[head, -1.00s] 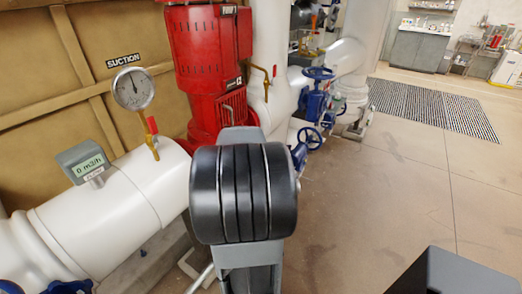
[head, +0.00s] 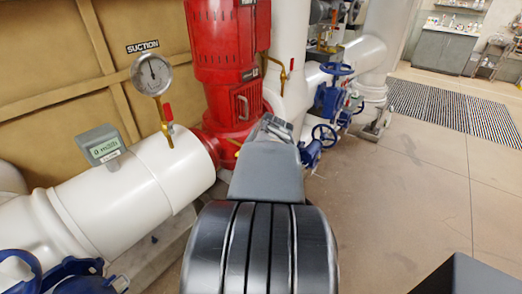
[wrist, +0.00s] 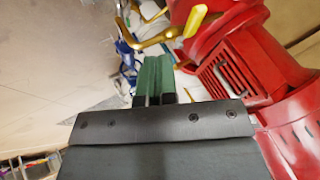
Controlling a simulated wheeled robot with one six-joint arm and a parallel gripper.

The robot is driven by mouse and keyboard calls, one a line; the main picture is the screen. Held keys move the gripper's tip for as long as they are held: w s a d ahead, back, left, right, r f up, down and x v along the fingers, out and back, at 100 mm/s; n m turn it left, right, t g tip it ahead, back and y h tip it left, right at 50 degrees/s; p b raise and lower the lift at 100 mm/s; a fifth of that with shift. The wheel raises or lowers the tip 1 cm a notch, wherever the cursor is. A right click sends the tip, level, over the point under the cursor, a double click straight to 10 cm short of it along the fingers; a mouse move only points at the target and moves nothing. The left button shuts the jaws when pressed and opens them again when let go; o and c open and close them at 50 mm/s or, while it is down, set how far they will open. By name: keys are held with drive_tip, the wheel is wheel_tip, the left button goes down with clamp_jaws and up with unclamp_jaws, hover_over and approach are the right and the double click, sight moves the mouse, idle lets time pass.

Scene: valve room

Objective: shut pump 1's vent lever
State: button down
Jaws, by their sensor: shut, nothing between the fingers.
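The red pump (head: 228,60) stands behind my arm, its lower part partly hidden. To its right in the head view is a thin brass pipe with a small red handle (head: 283,77). In the wrist view, yellow-brass arms (wrist: 160,38) reach out from the red pump body (wrist: 250,60), just beyond my fingertips; I cannot tell surely which piece is the vent lever. My gripper (wrist: 158,62) has green fingers, shut together and empty. They appear close to the brass, but contact is unclear. In the head view my arm hides the fingers.
A white suction pipe (head: 120,195) with a gauge (head: 151,74) and a flow display (head: 102,147) lies left. Blue valves (head: 330,95) and white piping stand right of the pump. Open floor (head: 400,190) lies to the right.

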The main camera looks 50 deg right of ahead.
drive_tip(key=shift+v, duration=1.95)
drive_tip(key=shift+w+a, duration=0.1)
drive_tip(key=w+a+f+n+g+y+p, duration=0.1)
drive_tip(key=a+n+y+p, duration=0.1)
drive_tip(key=a+n, duration=0.6)
drive_tip(key=w+a+f+n+g+y+p, duration=0.1)
drive_tip(key=a+n, duration=0.6)
drive_tip(key=a, duration=1.3)
drive_tip(key=shift+f+n+g+y+p, duration=0.35)
drive_tip(key=shift+y+p, duration=0.25)
drive_tip(key=shift+p, duration=0.45)
